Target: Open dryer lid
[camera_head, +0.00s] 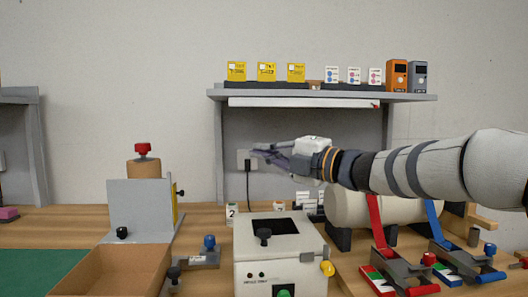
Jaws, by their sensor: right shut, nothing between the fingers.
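A white box-shaped machine (252,262), which looks like the dryer, stands at the front centre of the wooden bench. Its sloped top has a dark window (283,226) and a black knob (263,235). The lid looks closed. A green button and a yellow knob (327,268) are on its front and right side. My right gripper (258,151) reaches in from the right and hangs in the air above the machine in the picture, pointing left. Its fingers are shut and empty, apart from the knob. My left gripper is not in view.
Behind the gripper, a shelf (330,97) holds yellow boxes, small cards and two meters. A white tank (355,207) and red- and blue-handled clamps (376,225) stand at right. A grey bracket (140,209) and a cardboard box (122,266) are at left.

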